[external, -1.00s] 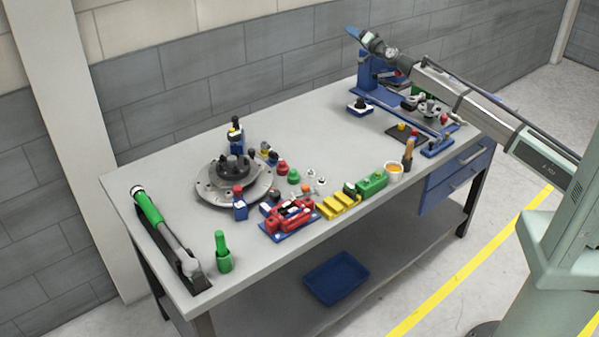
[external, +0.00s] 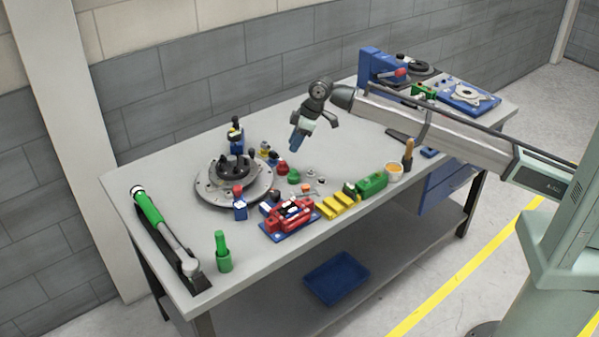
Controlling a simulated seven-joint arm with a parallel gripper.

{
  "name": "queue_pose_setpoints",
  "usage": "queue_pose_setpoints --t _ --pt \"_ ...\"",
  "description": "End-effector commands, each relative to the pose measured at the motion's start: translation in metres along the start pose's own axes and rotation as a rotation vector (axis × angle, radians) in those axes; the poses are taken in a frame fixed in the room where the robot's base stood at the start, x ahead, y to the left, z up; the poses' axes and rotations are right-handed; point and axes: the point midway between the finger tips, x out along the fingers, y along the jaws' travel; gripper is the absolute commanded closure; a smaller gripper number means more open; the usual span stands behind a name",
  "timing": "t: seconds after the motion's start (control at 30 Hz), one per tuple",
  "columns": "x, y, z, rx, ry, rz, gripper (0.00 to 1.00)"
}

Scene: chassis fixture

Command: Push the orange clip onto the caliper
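The red caliper (external: 290,214) sits on a blue base near the front edge of the bench, with some white and dark parts on it. A small orange piece (external: 306,188), which looks like the clip, lies on the bench just behind the caliper, among small loose parts. My gripper (external: 296,146) hangs above the middle of the bench, behind and above the orange piece and apart from it. Its blue end points down. The view is too small to show whether the fingers are apart or hold anything.
A grey disc with a dark hub (external: 234,180) stands left of the caliper. Yellow blocks (external: 339,206), a green block (external: 371,185) and a cup (external: 394,171) stand to its right. A green-handled tool (external: 148,206) lies at the left edge.

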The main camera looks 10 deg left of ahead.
Motion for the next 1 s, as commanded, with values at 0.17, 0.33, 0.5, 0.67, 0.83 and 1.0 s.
queue_pose_setpoints --t 0.17,0.33,0.5,0.67,0.83,1.0 --pt "0.004 -0.069 0.013 -0.140 -0.245 -0.024 0.68" --pt "-0.001 -0.099 0.024 -0.201 -0.374 -0.034 0.68" --pt "-0.001 -0.107 0.028 -0.217 -0.411 -0.036 0.68" --pt "0.006 -0.107 0.031 -0.216 -0.410 -0.037 0.68" --pt "0.018 -0.107 0.037 -0.215 -0.410 -0.037 0.68" --pt "0.036 -0.107 0.045 -0.214 -0.408 -0.037 0.68"
